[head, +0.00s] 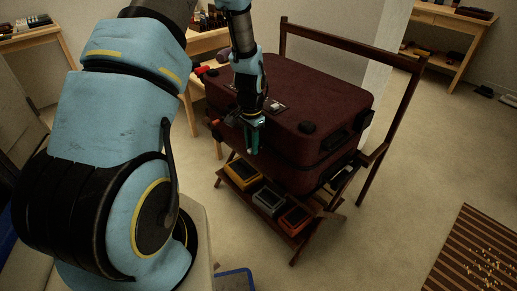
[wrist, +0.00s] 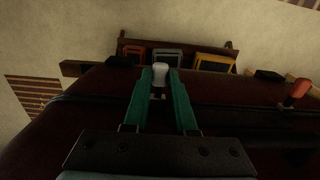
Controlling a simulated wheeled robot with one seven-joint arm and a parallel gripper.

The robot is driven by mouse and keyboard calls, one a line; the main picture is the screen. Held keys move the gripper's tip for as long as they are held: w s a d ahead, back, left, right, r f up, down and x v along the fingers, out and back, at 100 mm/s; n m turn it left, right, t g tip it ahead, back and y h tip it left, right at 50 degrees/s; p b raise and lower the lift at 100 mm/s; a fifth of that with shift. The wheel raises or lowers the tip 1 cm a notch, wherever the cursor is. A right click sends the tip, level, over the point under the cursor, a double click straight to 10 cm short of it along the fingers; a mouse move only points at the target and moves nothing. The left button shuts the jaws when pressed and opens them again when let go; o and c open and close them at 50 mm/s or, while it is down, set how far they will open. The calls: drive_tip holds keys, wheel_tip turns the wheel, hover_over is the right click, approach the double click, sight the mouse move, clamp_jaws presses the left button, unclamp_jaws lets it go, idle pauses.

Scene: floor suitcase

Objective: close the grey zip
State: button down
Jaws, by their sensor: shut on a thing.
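The dark red suitcase (head: 300,85) lies flat on a wooden rack, and its side fills much of the wrist view (wrist: 60,130). My gripper (head: 252,140) hangs at the suitcase's near side. In the wrist view my gripper's green fingers (wrist: 160,75) are shut on a small pale grey piece, the grey zip's pull (wrist: 160,68). The fingers hide part of the pull, and in the head view the gripper hides it. A red-orange pull (wrist: 298,90) stands out on the right of the wrist view. I cannot tell how far the grey zip is closed.
The rack's lower shelf holds a yellow tray (head: 241,172), a grey tray (head: 269,200) and an orange tray (head: 297,219). The rack's wooden frame (head: 385,135) rises behind and right of the suitcase. A striped mat (head: 465,250) lies at right. The floor between is clear.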

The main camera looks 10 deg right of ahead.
drive_tip(key=shift+w+a, duration=0.15)
drive_tip(key=shift+w, duration=0.15)
drive_tip(key=c, duration=1)
unclamp_jaws()
drive_tip(key=shift+o, duration=1.4)
drive_tip(key=shift+r, duration=0.1)
wheel_tip(320, 180, up, 11)
drive_tip(key=shift+b, duration=0.3)
drive_tip(key=s+a+r+n+p, duration=0.3)
drive_tip(key=s+a+r+n, duration=0.2)
drive_tip(key=a+r, duration=0.3)
drive_tip(key=s+a+r+n+t+p, duration=0.1)
drive_tip(key=s+a+r+n+p, duration=0.2)
drive_tip(key=s+a+r+n, duration=0.3)
drive_tip(key=a+r, duration=0.2)
drive_tip(key=a, duration=0.2)
drive_tip(key=shift+s+a+t, duration=0.25)
drive_tip(key=shift+a+t, duration=0.05)
